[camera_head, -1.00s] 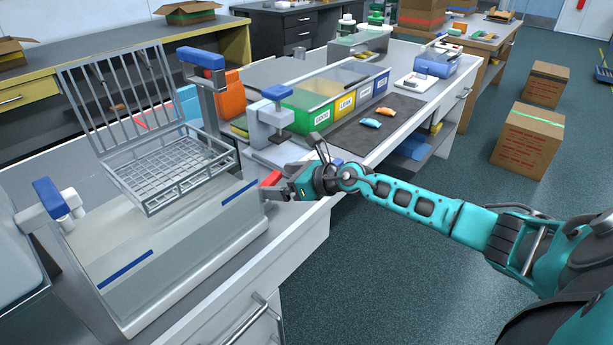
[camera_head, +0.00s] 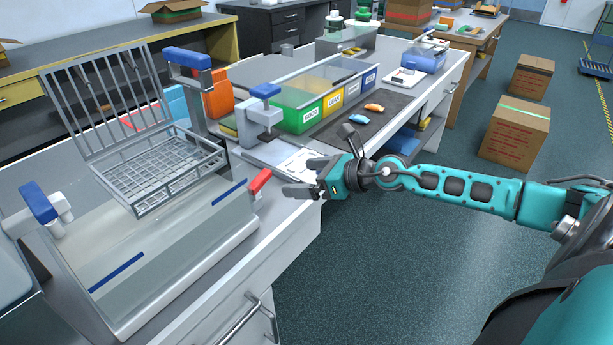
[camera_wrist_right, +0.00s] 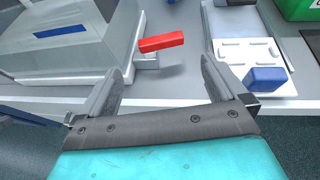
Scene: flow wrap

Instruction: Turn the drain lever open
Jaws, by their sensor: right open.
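The drain lever is a red handle (camera_head: 260,181) at the right end of a clear-walled tank (camera_head: 170,250) on the bench. It also shows in the right wrist view (camera_wrist_right: 161,43), lying nearly level on a small grey fitting. My right gripper (camera_head: 285,181) is open and empty, just right of the lever in the head view. In the right wrist view its fingers (camera_wrist_right: 163,75) point toward the lever, which lies beyond the gap between the tips and is not touched. My left gripper is not in view.
A wire basket with a raised rack (camera_head: 165,170) stands over the tank. Green, yellow and blue bins (camera_head: 300,118) stand farther back.

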